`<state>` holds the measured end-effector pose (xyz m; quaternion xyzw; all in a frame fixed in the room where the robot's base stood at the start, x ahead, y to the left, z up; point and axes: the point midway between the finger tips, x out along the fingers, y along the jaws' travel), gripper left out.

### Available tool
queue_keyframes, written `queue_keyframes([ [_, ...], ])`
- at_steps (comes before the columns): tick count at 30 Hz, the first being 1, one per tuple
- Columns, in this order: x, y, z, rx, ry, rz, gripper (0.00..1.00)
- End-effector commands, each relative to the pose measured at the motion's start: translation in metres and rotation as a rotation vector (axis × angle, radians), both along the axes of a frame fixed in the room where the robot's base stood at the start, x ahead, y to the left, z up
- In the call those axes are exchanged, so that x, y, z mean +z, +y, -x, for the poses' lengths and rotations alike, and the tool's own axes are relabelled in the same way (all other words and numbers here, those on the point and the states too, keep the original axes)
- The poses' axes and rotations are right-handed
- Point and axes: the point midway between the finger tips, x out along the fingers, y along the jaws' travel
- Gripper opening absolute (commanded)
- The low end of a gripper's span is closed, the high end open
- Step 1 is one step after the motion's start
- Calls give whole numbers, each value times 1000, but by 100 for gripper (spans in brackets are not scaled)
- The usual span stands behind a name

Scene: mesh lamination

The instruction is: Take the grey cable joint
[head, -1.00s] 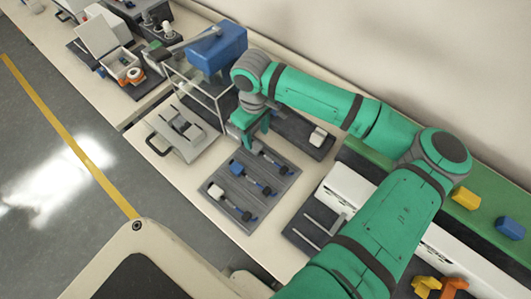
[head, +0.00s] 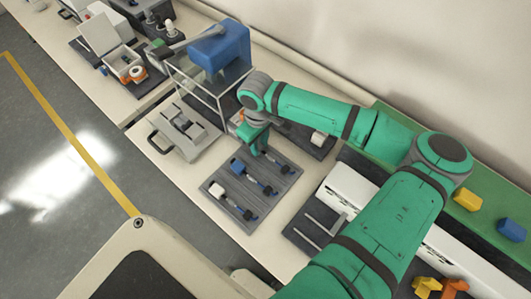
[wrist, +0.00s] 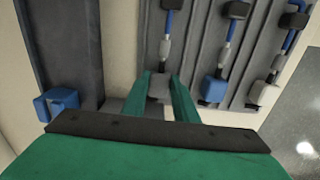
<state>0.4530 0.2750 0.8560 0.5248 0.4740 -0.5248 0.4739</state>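The grey tray (head: 280,190) holds cables with coloured end blocks. The grey cable joint (wrist: 159,86) is at the end of the cable nearest my fingers in the wrist view. My gripper (wrist: 160,92) is open, with one finger on each side of the grey joint; I cannot tell whether they touch it. In the head view my gripper (head: 257,146) is low over the tray's far edge and hides the grey joint. A blue joint (head: 237,166) and a white joint (head: 218,188) lie on the same tray, clear of my fingers.
A glass-sided stand with a blue block (head: 220,47) rises just behind my gripper. A grey box with a handle (head: 182,130) is left of the tray. A dark tray (head: 318,137) with a white part lies to the right. The table front is clear.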

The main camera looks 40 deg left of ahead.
Motion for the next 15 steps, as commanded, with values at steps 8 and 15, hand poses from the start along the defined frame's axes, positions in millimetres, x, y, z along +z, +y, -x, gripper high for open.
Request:
queue_keyframes([
  [8, 0, 0, 0, 0, 0, 0, 2],
  [15, 7, 0, 0, 0, -1, -1, 2],
])
